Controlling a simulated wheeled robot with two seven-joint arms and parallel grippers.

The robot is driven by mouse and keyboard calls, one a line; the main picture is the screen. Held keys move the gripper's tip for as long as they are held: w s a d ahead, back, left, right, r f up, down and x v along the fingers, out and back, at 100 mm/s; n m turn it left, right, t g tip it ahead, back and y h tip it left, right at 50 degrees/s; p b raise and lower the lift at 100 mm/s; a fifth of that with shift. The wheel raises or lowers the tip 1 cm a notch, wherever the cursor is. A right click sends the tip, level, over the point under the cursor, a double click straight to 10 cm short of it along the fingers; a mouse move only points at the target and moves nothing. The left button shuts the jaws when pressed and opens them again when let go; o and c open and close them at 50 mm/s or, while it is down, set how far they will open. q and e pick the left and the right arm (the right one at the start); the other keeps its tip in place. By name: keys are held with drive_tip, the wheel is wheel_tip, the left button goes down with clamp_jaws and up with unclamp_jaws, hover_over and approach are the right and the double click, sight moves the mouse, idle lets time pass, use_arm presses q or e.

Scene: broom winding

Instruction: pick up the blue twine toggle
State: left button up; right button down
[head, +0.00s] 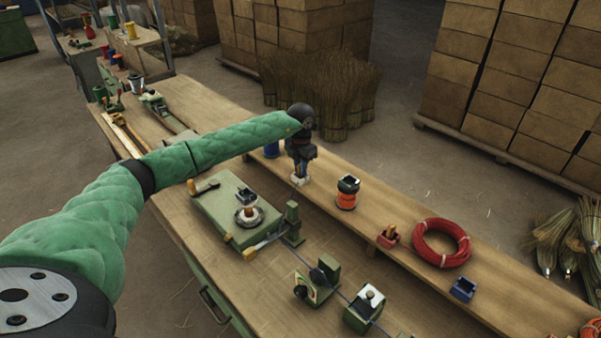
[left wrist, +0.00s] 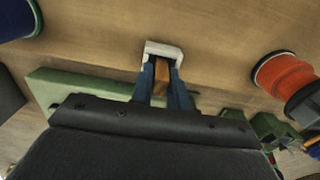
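My left gripper (head: 300,173) points down at a small white U-shaped holder (head: 301,181) on the raised plank of the bench. In the left wrist view, its two blue fingers (left wrist: 164,75) stand on either side of a brown wooden piece, just at the open side of the white holder (left wrist: 164,49). Contact of both fingers with the wood is not clear. I cannot tell whether this brown piece is the blue twine toggle; no blue marking shows on it. A small blue block (head: 463,289) sits farther right on the plank. My right gripper is not in view.
An orange spool (head: 346,193) stands right of the gripper, and a blue spool (head: 272,150) just left of it. A red holder (head: 389,237) and red coil (head: 441,243) lie farther right. A green winding fixture (head: 222,215) occupies the bench in front.

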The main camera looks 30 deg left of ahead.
use_arm(q)
clamp_jaws()
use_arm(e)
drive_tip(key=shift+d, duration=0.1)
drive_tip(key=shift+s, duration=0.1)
use_arm(q)
drive_tip(key=shift+r, duration=0.15)
